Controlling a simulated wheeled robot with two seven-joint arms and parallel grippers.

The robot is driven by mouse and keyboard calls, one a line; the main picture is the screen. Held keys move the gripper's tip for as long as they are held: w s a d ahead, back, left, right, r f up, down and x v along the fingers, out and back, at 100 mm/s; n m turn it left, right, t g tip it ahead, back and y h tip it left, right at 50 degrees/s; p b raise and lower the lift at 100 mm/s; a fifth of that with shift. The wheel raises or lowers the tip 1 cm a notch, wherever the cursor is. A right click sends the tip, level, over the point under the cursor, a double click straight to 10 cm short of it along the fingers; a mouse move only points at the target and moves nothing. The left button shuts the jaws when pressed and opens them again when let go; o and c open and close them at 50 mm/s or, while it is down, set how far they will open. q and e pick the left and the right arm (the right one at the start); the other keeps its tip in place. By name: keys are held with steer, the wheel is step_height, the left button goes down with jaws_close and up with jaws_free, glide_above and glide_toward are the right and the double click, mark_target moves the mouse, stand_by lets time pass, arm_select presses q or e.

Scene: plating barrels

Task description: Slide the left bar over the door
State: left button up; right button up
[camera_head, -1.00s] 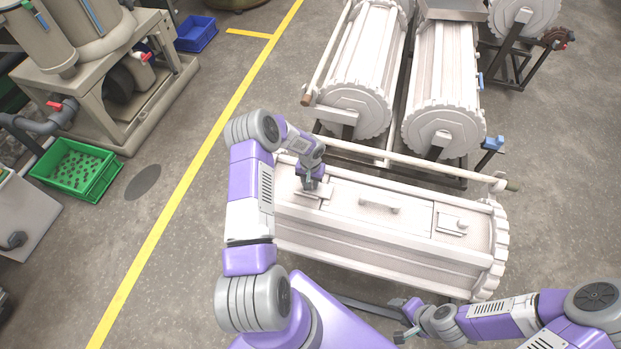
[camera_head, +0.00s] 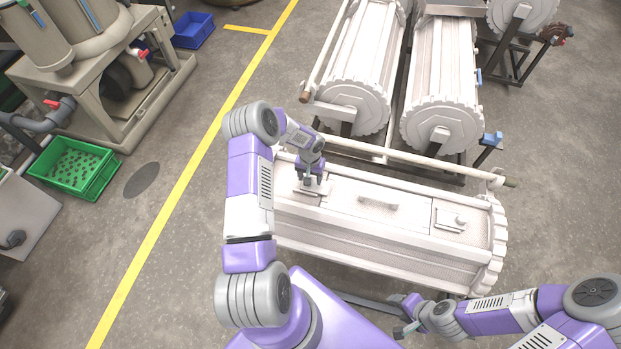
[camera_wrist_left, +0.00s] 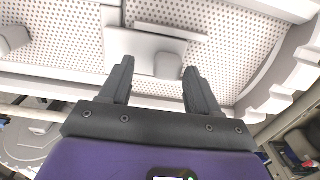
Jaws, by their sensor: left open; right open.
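The white barrel (camera_head: 350,243) lies across the middle of the head view. Its door (camera_head: 400,212) is the panel with a raised handle (camera_head: 378,202). The left bar (camera_head: 318,199) is a flat plate with a knob at the door's left end; it also shows in the left wrist view (camera_wrist_left: 125,45). My left gripper (camera_head: 311,184) is open just over this bar. In the wrist view the bar's knob (camera_wrist_left: 168,66) appears between the open fingertips (camera_wrist_left: 158,68); contact cannot be told. My right gripper (camera_head: 402,322) is open, low in front of the barrel, away from it.
A right bar (camera_head: 455,222) with a knob sits at the door's other end. A long rail (camera_head: 410,160) runs behind the barrel. Two more barrels (camera_head: 350,80) (camera_head: 440,85) stand behind it. The floor left of the yellow line is partly clear, near a green crate (camera_head: 75,168).

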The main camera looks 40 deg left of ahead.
arm_select(q)
step_height(320, 180, up, 6)
steer(key=shift+w+f+p, duration=0.1)
steer(key=shift+f+p, duration=0.05)
steer(key=shift+p, duration=0.35)
